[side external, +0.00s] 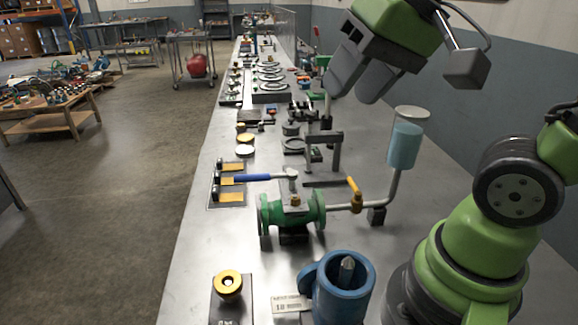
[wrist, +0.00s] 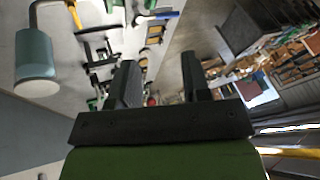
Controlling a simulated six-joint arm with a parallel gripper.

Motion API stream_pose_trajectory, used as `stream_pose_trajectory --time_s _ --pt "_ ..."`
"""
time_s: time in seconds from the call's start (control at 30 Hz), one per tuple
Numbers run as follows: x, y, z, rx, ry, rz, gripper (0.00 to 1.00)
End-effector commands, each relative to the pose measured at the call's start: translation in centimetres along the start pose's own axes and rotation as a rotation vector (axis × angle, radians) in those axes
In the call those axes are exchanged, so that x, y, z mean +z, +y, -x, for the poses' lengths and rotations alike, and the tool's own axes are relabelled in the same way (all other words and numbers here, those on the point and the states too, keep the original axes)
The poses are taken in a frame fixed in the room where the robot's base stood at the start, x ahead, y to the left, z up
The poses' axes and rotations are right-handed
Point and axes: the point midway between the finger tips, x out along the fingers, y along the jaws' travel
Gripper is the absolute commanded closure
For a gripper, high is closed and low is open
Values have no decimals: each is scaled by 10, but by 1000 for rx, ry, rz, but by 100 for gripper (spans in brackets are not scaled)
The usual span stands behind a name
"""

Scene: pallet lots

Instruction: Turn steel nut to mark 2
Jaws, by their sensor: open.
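My gripper (side external: 358,88) is open and empty, high over the right part of the bench. Its two dark fingers also show apart in the wrist view (wrist: 157,66). I cannot pick out the steel nut or mark 2 for sure. A brass-coloured round piece (side external: 228,285) sits on a dark plate (side external: 230,311) at the front, with small unreadable marking. A green flanged valve (side external: 273,214) stands behind it with a small brass piece (side external: 296,201) on top. My gripper is well above and apart from all of these.
A blue cup-like holder (side external: 322,292) with a grey pointed piece stands front right. A pipe with a yellow lever (side external: 355,190) and light-blue cylinder (side external: 405,145) rises at right. The front-left bench is clear.

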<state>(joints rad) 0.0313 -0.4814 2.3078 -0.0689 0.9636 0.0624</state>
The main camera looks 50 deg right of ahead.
Motion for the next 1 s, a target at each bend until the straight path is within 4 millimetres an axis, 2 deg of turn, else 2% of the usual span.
stream_pose_trajectory --time_s 0.03,0.2,0.3,0.43,0.6,0.73,0.87,1.0 --pt "-15 -1 -10 37 -39 -32 56" --pt "-59 2 -47 154 -148 -135 56" --pt "-80 10 -77 224 -208 -196 56" --pt "-98 23 -114 305 -273 -263 56" --pt "-109 38 -148 374 -323 -319 56" --pt "-110 43 -160 393 -338 -335 56" --pt "-105 47 -171 397 -340 -336 56" --pt "-95 55 -193 398 -344 -336 56"
